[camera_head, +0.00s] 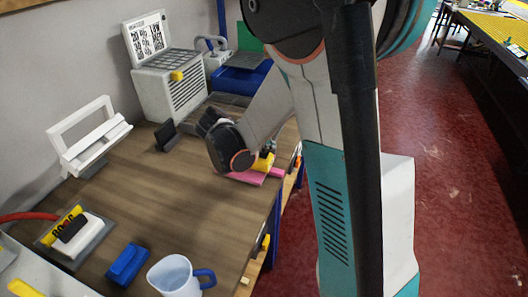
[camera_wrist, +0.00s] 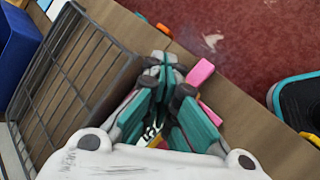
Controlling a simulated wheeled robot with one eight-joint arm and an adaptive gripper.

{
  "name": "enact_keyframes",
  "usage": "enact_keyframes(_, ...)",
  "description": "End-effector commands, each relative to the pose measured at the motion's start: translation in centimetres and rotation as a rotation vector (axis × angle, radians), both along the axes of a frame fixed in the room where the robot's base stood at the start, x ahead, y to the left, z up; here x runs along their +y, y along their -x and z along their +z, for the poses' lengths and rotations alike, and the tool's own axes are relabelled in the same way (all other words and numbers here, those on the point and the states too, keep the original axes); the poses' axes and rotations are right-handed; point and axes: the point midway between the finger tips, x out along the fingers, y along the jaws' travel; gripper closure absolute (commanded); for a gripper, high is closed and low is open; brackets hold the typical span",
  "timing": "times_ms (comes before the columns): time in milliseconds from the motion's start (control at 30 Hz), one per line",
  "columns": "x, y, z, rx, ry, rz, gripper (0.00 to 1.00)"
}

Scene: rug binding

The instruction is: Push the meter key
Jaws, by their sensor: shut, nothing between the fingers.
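A white vented box (camera_head: 168,90) with a printed panel above it stands against the wall in the head view. A small yellow key (camera_head: 177,76) sticks out of its front; I take it as the meter key, but cannot be sure. In the wrist view my gripper (camera_wrist: 163,70) has its teal fingers drawn together, with nothing visibly held. In the head view my arm's end is over the table, to the right of and nearer than the box, apart from the yellow key. The fingertips are not clear there. The key cannot be made out in the wrist view.
A pink block (camera_wrist: 200,73) lies near the fingers, and a dark wire basket (camera_wrist: 75,70) is to their left. A white stand (camera_head: 88,138), a yellow-labelled device (camera_head: 72,232), a blue block (camera_head: 127,263) and a jug (camera_head: 174,277) are on the table. The table's middle is clear.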

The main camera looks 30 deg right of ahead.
Motion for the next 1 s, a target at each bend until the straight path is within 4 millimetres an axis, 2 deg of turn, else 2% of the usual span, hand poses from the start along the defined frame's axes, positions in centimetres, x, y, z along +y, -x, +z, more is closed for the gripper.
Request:
enact_keyframes(200,0.0,0.0,1.3,0.0,0.0,0.0,1.0)
enact_keyframes(667,0.0,0.0,1.7,0.0,0.0,0.0,1.0)
enact_keyframes(1000,0.0,0.0,4.8,0.0,0.0,0.0,1.0)
